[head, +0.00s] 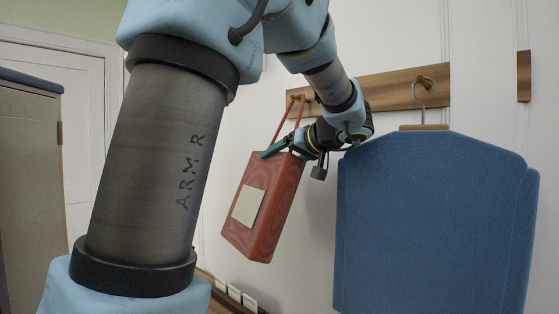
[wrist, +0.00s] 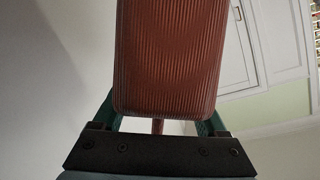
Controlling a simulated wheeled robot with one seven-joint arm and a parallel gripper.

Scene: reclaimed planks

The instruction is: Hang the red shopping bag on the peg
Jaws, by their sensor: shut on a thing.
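The red shopping bag (head: 268,207), boxy with a cream label, hangs tilted in front of the wall in the head view. Its ribbed red side (wrist: 168,55) fills the middle of the wrist view. My gripper (head: 277,148) has its green fingers at the bag's top edge and is shut on it. The bag's thin red handle loop rises to the left end of the wooden peg rail (head: 380,92). A wooden peg (head: 309,98) shows beside the top of the loop. I cannot tell whether the loop is around the peg or only in front of it.
A blue garment (head: 435,220) hangs from a hanger on another peg (head: 425,82), just right of my gripper. A cabinet (head: 28,190) stands at the far left. White cards (head: 234,293) sit on a low ledge below the bag. The wall left of the bag is clear.

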